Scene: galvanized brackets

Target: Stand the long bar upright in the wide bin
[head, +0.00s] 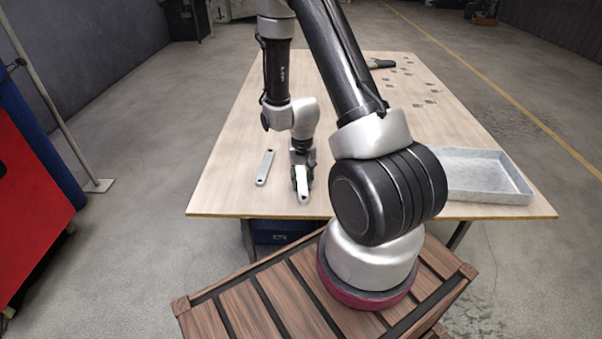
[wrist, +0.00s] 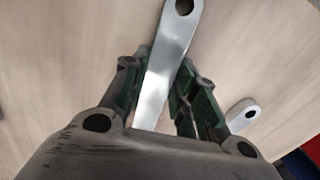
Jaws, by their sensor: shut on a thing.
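My gripper (head: 302,168) is low over the table's near left part, shut on a flat grey metal bar (head: 303,192) with a hole at its end. In the wrist view this bar (wrist: 172,42) runs between the two green-padded fingers and sticks out beyond them. A second flat bar (head: 265,167) lies on the table to the left of my gripper; one end of it (wrist: 243,114) shows right of the fingers in the wrist view. I cannot tell which bar is longer. A wide, shallow galvanized bin (head: 490,197) stands at the right, partly hidden by my arm.
The wooden table (head: 228,190) is clear around the bars. Several small grey pieces and a dark tool (head: 381,63) lie toward the far right. A blue box (head: 283,231) is under the table.

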